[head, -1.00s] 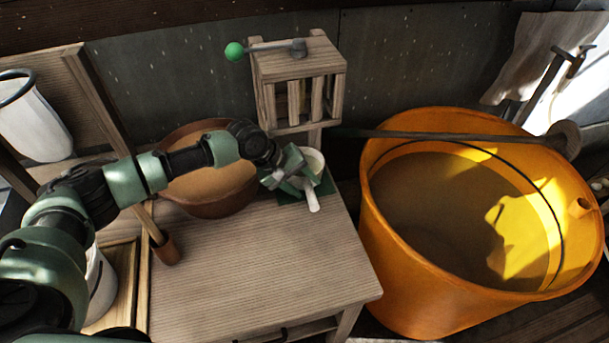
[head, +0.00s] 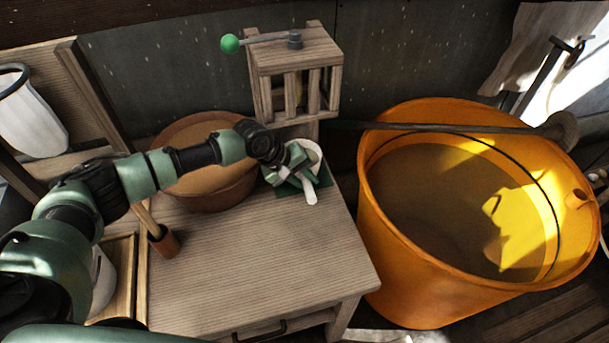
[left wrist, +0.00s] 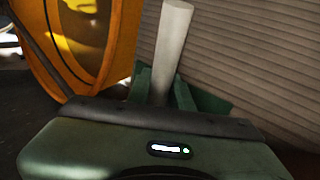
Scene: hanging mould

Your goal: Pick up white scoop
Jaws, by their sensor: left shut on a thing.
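The white scoop (head: 310,192) is at the back right of the wooden table, over a dark green mat (head: 322,186). Its handle points toward the table's front, and part of its bowl shows behind the gripper. My left gripper (head: 298,174) is shut on the scoop. In the left wrist view the white handle (left wrist: 170,50) stands out between the green fingers (left wrist: 160,92). The gripper hides part of the scoop, and I cannot tell whether the scoop touches the mat. My right gripper is in neither view.
A brown bowl (head: 215,197) stands left of the gripper. A slatted wooden box (head: 295,62) with a green-knobbed lever (head: 230,43) is behind. A large orange tub (head: 400,275) is to the right, with a long pole across it. The table's front (head: 250,265) is clear.

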